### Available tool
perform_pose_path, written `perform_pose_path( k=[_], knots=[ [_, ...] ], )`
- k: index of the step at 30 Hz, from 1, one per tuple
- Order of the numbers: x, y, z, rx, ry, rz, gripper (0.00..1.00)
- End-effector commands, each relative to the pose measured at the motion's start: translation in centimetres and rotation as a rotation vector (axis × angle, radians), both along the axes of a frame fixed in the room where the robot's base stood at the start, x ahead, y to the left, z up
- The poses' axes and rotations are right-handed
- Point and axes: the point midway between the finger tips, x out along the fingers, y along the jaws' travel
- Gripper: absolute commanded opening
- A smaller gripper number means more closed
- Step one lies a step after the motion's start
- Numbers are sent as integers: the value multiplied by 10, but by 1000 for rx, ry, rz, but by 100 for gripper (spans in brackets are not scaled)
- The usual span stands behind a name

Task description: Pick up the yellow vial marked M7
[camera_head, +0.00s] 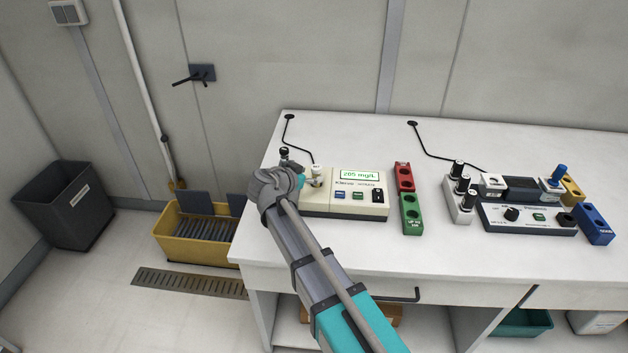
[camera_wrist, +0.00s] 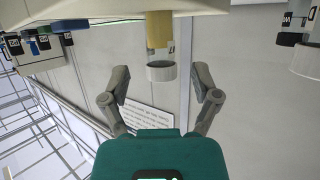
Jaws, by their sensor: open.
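A yellow vial (camera_wrist: 158,30) with a white cap (camera_wrist: 161,71) shows in the wrist view, appearing upside down there. Only an edge of its dark marking shows, so I cannot read M7. My gripper (camera_wrist: 161,86) is open, its two fingers on either side of the cap's line, apart from it and holding nothing. In the head view my gripper (camera_head: 292,184) is at the left end of the cream meter (camera_head: 345,205). A white cap (camera_head: 316,169) shows just right of it; the vial body there is mostly hidden.
A black-capped vial (camera_head: 284,153) stands close behind my gripper; another black-capped vial (camera_wrist: 289,39) shows in the wrist view. Red (camera_head: 404,164) and green (camera_head: 412,228) holed blocks stand right of the meter. A second meter (camera_head: 527,219) with several vials is farther right.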

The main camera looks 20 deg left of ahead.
Motion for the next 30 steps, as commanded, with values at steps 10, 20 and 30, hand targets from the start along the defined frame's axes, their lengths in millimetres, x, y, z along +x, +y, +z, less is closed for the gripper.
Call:
perform_pose_path(
  k=[10,20,30],
  knots=[
    [30,-10,-14,1,0,-1,79],
    [31,-11,-14,0,0,0,79],
    [31,-11,-14,0,0,0,64]
  ],
)
